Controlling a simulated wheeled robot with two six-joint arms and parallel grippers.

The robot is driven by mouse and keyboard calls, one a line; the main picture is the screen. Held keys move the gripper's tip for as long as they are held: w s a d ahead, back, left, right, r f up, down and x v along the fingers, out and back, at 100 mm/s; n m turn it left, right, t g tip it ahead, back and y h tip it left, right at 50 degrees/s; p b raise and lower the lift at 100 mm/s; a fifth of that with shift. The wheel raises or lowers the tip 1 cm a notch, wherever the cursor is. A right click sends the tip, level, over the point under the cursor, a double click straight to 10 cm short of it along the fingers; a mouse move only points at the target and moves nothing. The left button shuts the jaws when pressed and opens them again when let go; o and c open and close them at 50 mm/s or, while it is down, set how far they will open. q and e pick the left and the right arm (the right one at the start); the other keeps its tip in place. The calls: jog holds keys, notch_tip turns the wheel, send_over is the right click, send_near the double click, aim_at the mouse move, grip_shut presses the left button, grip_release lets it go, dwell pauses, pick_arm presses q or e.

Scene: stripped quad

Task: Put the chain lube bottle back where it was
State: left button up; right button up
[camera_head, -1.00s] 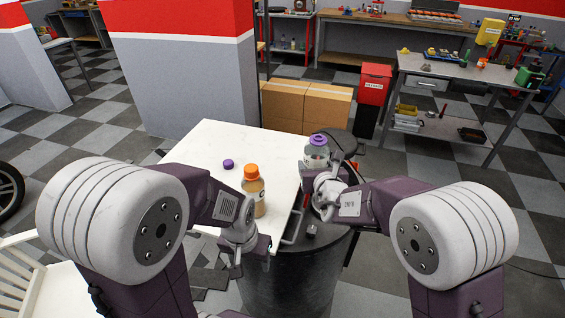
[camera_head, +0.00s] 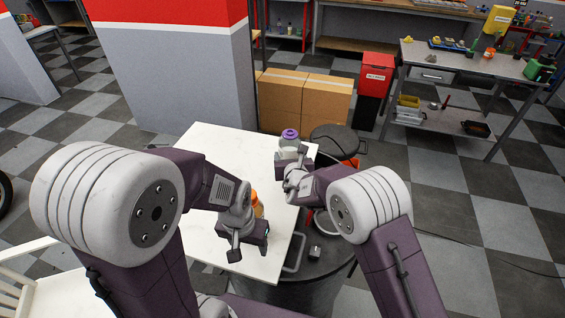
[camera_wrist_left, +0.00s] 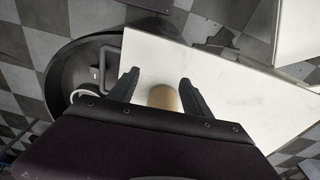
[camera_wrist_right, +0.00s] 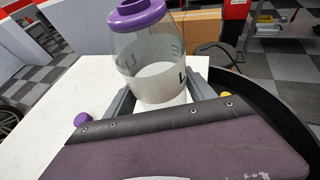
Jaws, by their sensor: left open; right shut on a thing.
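A clear bottle with a white label and a purple, open-topped collar (camera_head: 289,137) is upright in my right gripper (camera_head: 291,163), which is shut on it. The right wrist view shows the bottle (camera_wrist_right: 150,65) between the fingers, over the white table; I cannot tell whether it touches the top. An orange-capped bottle with tan contents (camera_head: 256,207) stands on the table, partly hidden behind my left gripper (camera_head: 249,243). That gripper is open. In the left wrist view, a tan cylinder (camera_wrist_left: 164,97) shows between its spread fingers. I cannot read which bottle is chain lube.
The white table (camera_head: 215,140) is largely clear at its far left. A loose purple cap (camera_wrist_right: 82,119) lies on it. Black drums (camera_head: 335,140) stand against its right side. Cardboard boxes (camera_head: 305,98) and a red bin (camera_head: 376,75) stand behind.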

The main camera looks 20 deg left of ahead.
jog(key=w+a+f, duration=0.1)
jog(key=w+a, duration=0.1)
jog(key=shift+a+f+p, duration=0.3)
jog(key=shift+a+f, duration=0.05)
jog(key=shift+f, duration=0.05)
jog(key=shift+a+f, duration=0.1)
jog(key=shift+a, duration=0.05)
jog(key=shift+s, duration=0.15)
notch_tip(320, 180, down, 4)
jog(key=shift+r+p, duration=0.2)
jog(key=shift+p, duration=0.25)
jog(key=shift+f, duration=0.2)
jog(key=shift+f+b, duration=0.15)
jog(key=shift+b, duration=0.2)
jog(key=o, duration=1.6)
